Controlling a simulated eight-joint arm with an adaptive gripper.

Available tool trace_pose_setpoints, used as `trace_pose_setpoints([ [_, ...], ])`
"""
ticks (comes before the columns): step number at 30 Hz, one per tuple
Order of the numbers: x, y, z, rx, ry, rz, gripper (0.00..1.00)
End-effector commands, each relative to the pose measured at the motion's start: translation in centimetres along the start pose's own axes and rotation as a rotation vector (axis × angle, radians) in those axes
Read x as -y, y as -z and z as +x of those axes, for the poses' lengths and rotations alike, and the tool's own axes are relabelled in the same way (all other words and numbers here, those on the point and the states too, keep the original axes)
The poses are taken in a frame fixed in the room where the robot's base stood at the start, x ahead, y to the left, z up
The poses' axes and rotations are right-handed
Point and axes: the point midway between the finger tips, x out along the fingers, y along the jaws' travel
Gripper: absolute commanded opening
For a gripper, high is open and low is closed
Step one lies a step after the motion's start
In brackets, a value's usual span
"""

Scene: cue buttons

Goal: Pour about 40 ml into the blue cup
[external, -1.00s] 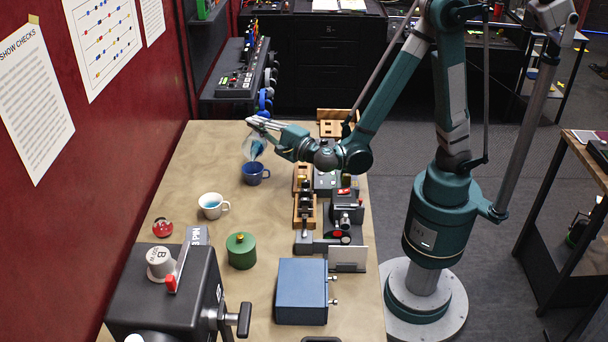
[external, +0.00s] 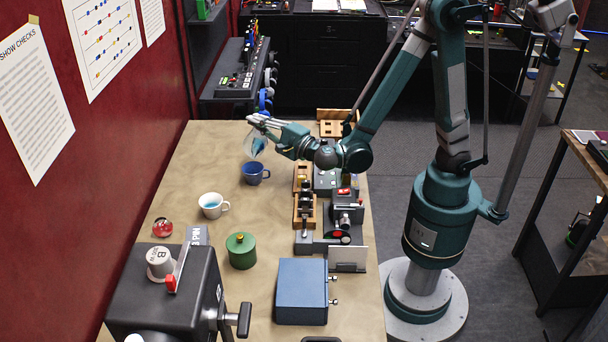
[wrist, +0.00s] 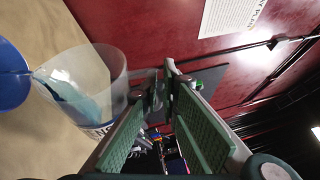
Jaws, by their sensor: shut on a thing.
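My gripper (external: 262,123) is shut on a clear beaker (external: 250,146) and holds it tilted above the blue cup (external: 254,174). Blue liquid (external: 260,145) lies along one side inside the beaker. In the wrist view the beaker (wrist: 105,75) is beside the fingers, with its lip close to the blue cup (wrist: 12,78) at the left edge. The liquid (wrist: 72,102) stretches toward that lip. The blue cup stands upright on the table. I cannot clearly see a falling stream or the level in the blue cup.
A white cup (external: 211,206) with blue liquid stands nearer the camera. A green lidded pot (external: 241,251), a blue box (external: 302,291) and a red-topped dome (external: 162,227) are also nearer. Wooden and dark devices (external: 305,211) line the table's right side. The table's far left is clear.

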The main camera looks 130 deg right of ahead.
Motion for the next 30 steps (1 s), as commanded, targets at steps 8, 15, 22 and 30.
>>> trace_pose_setpoints([
  [8, 0.03, -0.09, -0.02, 0.002, 0.003, -0.008, 0.0],
  [15, 0.06, -0.18, -0.04, 0.004, 0.007, -0.016, 0.0],
  [22, 0.08, -0.26, -0.07, 0.006, 0.01, -0.023, 0.0],
  [30, 0.13, -0.35, -0.1, 0.007, 0.013, -0.03, 0.0],
])
